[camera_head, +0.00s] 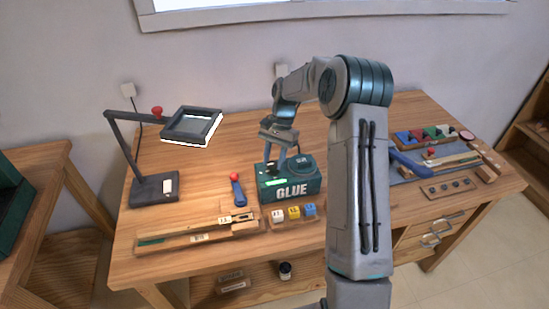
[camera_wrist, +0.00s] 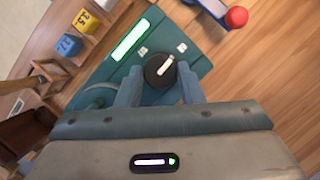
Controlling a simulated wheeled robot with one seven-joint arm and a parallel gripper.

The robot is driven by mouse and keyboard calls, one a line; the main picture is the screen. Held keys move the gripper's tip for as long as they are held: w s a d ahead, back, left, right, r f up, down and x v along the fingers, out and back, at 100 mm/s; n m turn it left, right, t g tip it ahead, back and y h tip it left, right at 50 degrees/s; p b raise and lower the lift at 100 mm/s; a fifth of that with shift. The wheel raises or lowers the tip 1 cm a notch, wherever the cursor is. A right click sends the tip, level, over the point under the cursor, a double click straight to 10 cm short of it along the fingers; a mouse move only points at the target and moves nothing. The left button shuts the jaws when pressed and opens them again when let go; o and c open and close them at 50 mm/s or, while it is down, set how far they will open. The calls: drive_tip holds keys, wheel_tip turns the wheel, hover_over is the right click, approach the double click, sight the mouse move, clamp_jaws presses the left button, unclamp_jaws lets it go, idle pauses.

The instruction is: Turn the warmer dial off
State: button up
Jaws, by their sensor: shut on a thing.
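The glue warmer (camera_head: 290,189) is a dark green box marked GLUE on the workbench. Its top panel shows in the wrist view (camera_wrist: 110,65), with a lit green display (camera_wrist: 130,40) and small white marks. The warmer dial (camera_wrist: 160,70) is a round black knob with a white line pointer, set near the panel's edge. My gripper (camera_wrist: 160,84) is over the panel with one finger on each side of the dial, shut on it. In the head view my gripper (camera_head: 278,160) reaches down to the warmer's top, and the dial is hidden there.
A blue tool with a red ball (camera_head: 237,188) lies just left of the warmer. Numbered blocks (camera_head: 293,212) stand in front of it. A lamp (camera_head: 150,170) stands at the left. Wooden key pieces (camera_head: 195,232) lie along the front edge.

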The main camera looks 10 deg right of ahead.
drive_tip(key=n, duration=0.2)
drive_tip(key=n+h, duration=0.1)
drive_tip(key=shift+w+a+n+g, duration=0.1)
drive_tip(key=shift+a+n+g, duration=0.1)
drive_tip(key=shift+n+g, duration=0.15)
drive_tip(key=n+h, duration=0.1)
drive_tip(key=n, duration=0.3)
drive_tip(key=shift+a+n+h+p, duration=0.15)
drive_tip(key=shift+n+h+p, duration=0.15)
drive_tip(key=shift+n+h, duration=0.1)
drive_tip(key=n+h, duration=0.1)
drive_tip(key=n, duration=0.3)
drive_tip(key=shift+a+n+h, duration=0.15)
drive_tip(key=shift+n+h, duration=0.1)
drive_tip(key=shift+h, duration=0.15)
drive_tip(key=shift+a+n+t+h+b, duration=0.1)
drive_tip(key=shift+n+t+h+b, duration=0.2)
drive_tip(key=shift+n, duration=0.75)
drive_tip(key=shift+a+n+t+h+b, duration=0.15)
drive_tip(key=shift+n+h, duration=0.25)
drive_tip(key=shift+n, duration=0.65)
drive_tip(key=shift+d, duration=0.1)
drive_tip(key=o, duration=1)
drive_tip(key=shift+c, duration=0.2)
drive_tip(key=v, duration=1.4)
drive_tip(key=shift+s+b, duration=0.2)
drive_tip(key=shift+b, duration=0.2)
